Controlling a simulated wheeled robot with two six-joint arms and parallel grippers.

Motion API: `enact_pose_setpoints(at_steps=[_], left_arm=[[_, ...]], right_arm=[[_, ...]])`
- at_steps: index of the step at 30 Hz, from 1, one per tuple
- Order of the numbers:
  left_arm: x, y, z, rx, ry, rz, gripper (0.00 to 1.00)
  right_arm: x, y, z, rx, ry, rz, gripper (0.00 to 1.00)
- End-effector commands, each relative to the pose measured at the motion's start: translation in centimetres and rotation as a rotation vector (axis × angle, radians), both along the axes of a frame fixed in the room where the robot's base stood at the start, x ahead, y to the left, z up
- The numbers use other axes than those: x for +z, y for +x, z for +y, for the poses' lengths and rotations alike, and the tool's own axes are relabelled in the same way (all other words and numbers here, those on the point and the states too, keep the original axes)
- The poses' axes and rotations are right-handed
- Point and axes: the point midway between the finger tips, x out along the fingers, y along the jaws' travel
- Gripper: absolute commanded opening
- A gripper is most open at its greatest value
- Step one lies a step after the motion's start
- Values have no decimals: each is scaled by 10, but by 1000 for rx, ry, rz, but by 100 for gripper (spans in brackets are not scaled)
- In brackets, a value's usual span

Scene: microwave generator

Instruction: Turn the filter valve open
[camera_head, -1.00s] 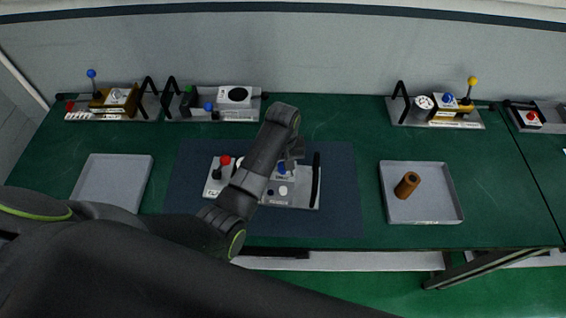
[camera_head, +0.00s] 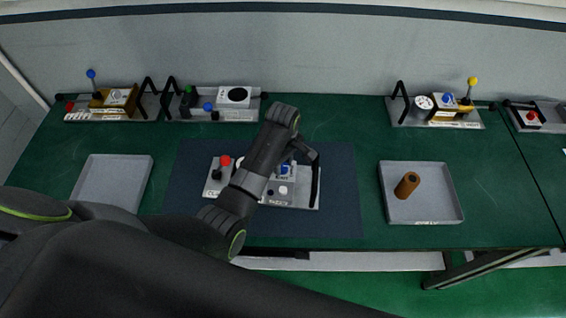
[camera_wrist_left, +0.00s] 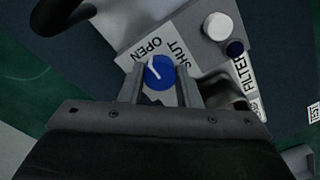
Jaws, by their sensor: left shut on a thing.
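The blue filter valve knob (camera_head: 285,169) sits on the grey panel (camera_head: 304,202) in the middle of the dark mat. In the left wrist view the knob (camera_wrist_left: 162,73) has a white pointer line. The line slants up and left, towards the OPEN label (camera_wrist_left: 146,49); the SHUT label (camera_wrist_left: 174,54) is to its right. My left gripper (camera_wrist_left: 160,84) has one finger on each side of the knob and is shut on it. In the head view my left gripper (camera_head: 290,163) reaches over the panel, and my arm hides the panel's middle. My right gripper is not in view.
A red knob (camera_head: 225,160) stands at the panel's left, a black handle (camera_head: 316,182) at its right. The left tray (camera_head: 112,182) looks empty; the right tray (camera_head: 440,205) holds a brown cylinder (camera_head: 407,186). Other panels line the table's back.

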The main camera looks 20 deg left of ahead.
Motion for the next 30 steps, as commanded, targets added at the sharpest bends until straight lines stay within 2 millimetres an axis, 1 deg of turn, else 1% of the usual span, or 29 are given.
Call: enact_pose_setpoints(at_steps=[16,17,21,22,30], left_arm=[[0,0,0,24,0,-1,7],[0,0,0,24,1,0,33],[0,0,0,23,1,0,51],[0,0,0,23,1,0,52],[1,1,0,22,0,0,52]], right_arm=[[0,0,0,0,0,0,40],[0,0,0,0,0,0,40],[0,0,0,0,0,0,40],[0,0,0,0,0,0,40],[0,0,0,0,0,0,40]])
